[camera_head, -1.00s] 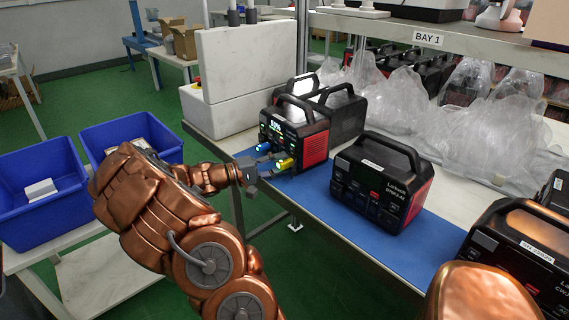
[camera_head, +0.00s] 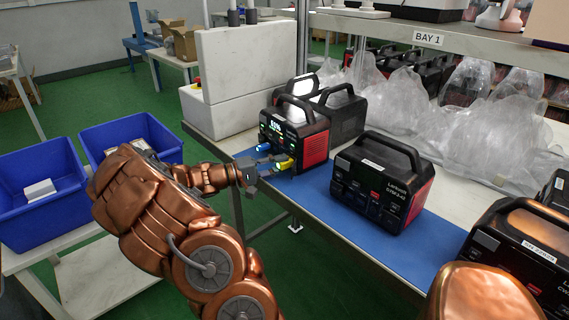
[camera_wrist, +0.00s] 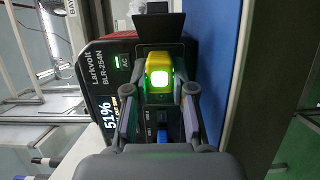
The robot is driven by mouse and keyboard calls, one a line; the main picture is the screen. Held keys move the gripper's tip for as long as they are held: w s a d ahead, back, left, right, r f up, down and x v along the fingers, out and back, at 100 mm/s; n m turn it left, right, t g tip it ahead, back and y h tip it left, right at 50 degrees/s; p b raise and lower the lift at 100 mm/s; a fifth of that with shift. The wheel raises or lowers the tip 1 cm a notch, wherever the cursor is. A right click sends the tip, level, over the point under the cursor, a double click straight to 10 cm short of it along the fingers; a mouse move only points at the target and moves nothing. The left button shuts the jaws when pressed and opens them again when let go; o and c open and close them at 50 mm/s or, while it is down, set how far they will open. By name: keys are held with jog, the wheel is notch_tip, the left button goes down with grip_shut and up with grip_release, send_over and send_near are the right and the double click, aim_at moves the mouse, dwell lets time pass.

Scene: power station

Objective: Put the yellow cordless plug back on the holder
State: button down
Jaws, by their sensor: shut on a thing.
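The yellow cordless plug (camera_head: 285,164) is at the front face of a black and red power station (camera_head: 316,149) with a lit display. In the wrist view the plug (camera_wrist: 159,62) shows a bright green light and sits against the station's front panel. My gripper (camera_head: 272,168) is shut on the plug, with its fingertips (camera_wrist: 162,92) on either side. A blue plug (camera_head: 263,147) is on the same station, just beside the yellow one. It shows partly below the yellow plug in the wrist view (camera_wrist: 163,136). I cannot make out the holder for certain.
A second power station (camera_head: 382,180) stands on the blue mat (camera_head: 336,222) to the right. A white block-shaped fixture (camera_head: 247,70) with two short posts stands behind. Clear plastic bags (camera_head: 480,130) lie at the back. Blue bins (camera_head: 40,195) are at the left.

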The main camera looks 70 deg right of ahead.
jog(key=shift+w+a, duration=0.15)
dwell(0.6)
jog(key=shift+w+a+b, duration=0.3)
jog(key=shift+w+a, duration=0.25)
jog(key=shift+a, duration=0.2)
jog(key=shift+w+a+b, duration=0.3)
jog(key=shift+w+a, duration=0.2)
jog(key=shift+a, duration=0.25)
jog(key=shift+w, duration=0.1)
